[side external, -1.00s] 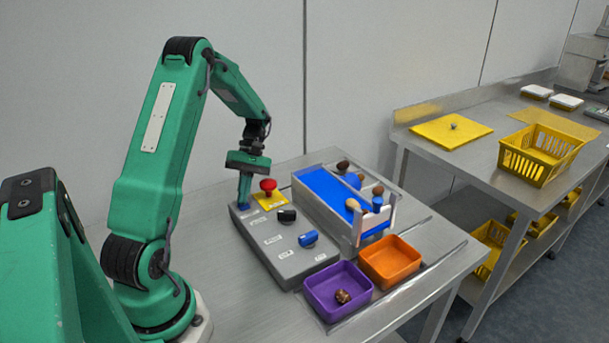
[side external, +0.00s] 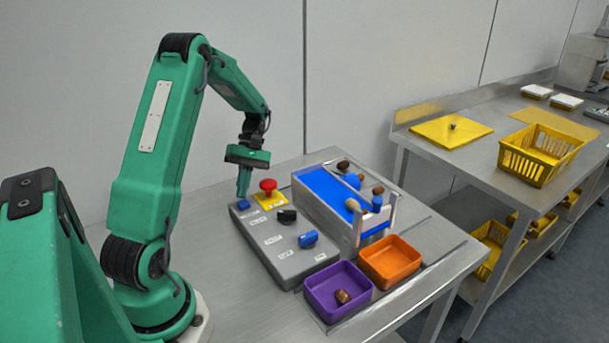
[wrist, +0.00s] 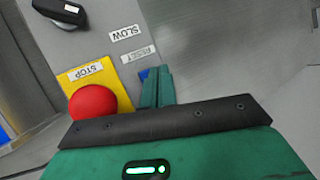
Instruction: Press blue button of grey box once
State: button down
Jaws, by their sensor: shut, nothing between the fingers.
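The grey box (side external: 283,256) lies on the steel table, with labels, knobs and buttons on its top. Its blue button (side external: 243,204) sits at the far left end, just below my gripper (side external: 243,196). In the side view the fingertips are a little above the button, with a small gap. My gripper is shut and empty. In the wrist view the fingers (wrist: 158,84) hide most of the blue button (wrist: 144,74), beside the "RESET" label (wrist: 139,54).
A red stop button (side external: 268,185) on a yellow plate is close beside the fingers. A black knob (side external: 287,216) and a blue knob (side external: 308,239) are further along. A blue-belted conveyor (side external: 325,186) stands behind; orange (side external: 391,277) and purple (side external: 325,310) trays are in front.

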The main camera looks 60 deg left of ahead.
aim_at(246, 202)
jog(key=shift+r, duration=2.45)
jog(key=d+r+m+t+y, duration=0.4)
jog(key=d+r+m, duration=0.45)
jog(key=d, duration=0.45)
jog(key=s+d+r+m+t, duration=0.3)
jog(key=s+d+m+t, duration=0.3)
jog(key=d, duration=0.5)
jog(key=shift+r+m+t+y, duration=0.4)
jog(key=shift+m+t, duration=0.2)
jog(key=shift+m, duration=0.65)
